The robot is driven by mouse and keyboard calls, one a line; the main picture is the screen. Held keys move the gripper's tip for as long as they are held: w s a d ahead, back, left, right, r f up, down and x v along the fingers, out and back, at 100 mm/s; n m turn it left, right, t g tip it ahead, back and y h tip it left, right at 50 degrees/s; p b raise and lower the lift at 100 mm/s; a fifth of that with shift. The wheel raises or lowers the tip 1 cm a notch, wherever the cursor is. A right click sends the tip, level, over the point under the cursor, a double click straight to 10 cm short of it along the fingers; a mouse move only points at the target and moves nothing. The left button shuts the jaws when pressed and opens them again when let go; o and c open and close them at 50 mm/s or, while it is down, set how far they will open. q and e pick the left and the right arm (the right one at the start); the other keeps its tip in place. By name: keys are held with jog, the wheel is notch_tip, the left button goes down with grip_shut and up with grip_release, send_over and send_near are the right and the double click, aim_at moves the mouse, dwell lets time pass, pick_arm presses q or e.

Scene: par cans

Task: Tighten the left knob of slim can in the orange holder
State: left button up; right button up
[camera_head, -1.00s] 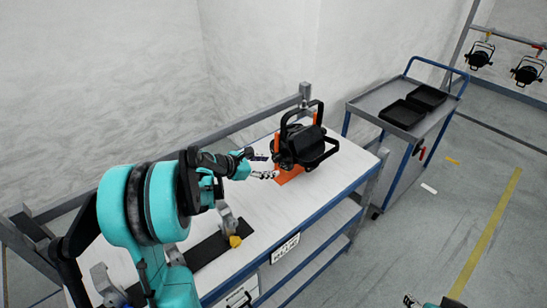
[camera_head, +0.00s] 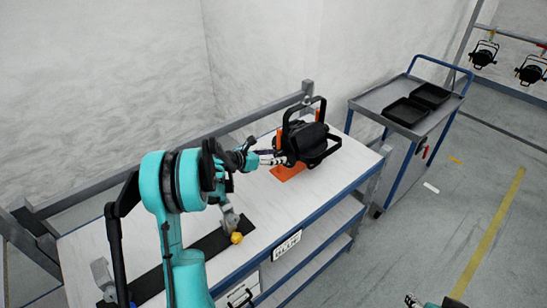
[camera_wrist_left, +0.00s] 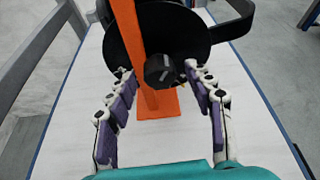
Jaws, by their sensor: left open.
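The black slim can (camera_head: 308,142) sits in the orange holder (camera_head: 287,172) at the far end of the white workbench. In the left wrist view, the can's round dark end (camera_wrist_left: 190,35) is close ahead, crossed by the holder's orange upright (camera_wrist_left: 138,40). The dark faceted knob (camera_wrist_left: 160,71) sticks out toward me beside that upright. My left gripper (camera_head: 274,157) is open at the can's left side. In the wrist view its fingertips (camera_wrist_left: 158,77) stand on either side of the knob, with visible gaps. Part of my right gripper (camera_head: 412,300) shows at the bottom edge; its jaws are unclear.
The workbench (camera_head: 275,215) has a metal rail behind it and a black strip with clamps and a yellow knob (camera_head: 236,238). A grey cart (camera_head: 375,103) with black trays stands to the right. More cans (camera_head: 483,54) hang at top right.

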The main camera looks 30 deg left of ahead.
pick_arm(q)
jog(key=c, duration=1.2)
jog(key=shift+o, duration=0.2)
jog(key=shift+y, duration=0.3)
jog(key=m, duration=0.1)
jog(key=m+y+b, duration=0.1)
jog(key=shift+d+f+m+t, duration=0.1)
jog(key=shift+d+m+t, duration=0.05)
jog(key=shift+m+t, duration=0.15)
jog(key=shift+s+m+t+y+b, duration=0.1)
jog(key=shift+m+t+y+b, duration=0.3)
jog(key=shift+m+y+b, duration=0.5)
